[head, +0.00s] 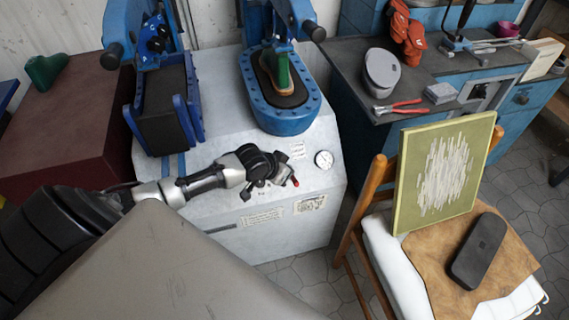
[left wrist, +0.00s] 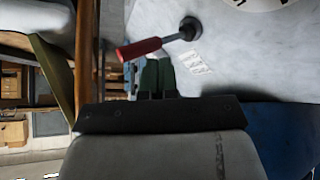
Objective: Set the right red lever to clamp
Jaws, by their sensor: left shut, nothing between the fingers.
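A red lever (head: 295,181) shows on the front of the pale grey press cabinet (head: 322,205), beside the tip of my left gripper (head: 281,173). In the left wrist view the red lever (left wrist: 140,49) is a short red handle on a dark round pivot, just beyond the fingertips. My left gripper (left wrist: 157,78) is shut and empty, its narrow fingers close together. I cannot tell whether it touches the lever. The gripper and wrist cover part of the cabinet front, so another lever there could be hidden. My right gripper is not in view.
A dial gauge (head: 324,159) sits right of the lever. Two blue presses (head: 286,121) stand on the cabinet, one holding a sandal (head: 268,75). A wooden chair (head: 373,180) with a green board (head: 407,204) stands close on the right. A blue workbench (head: 345,100) is behind.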

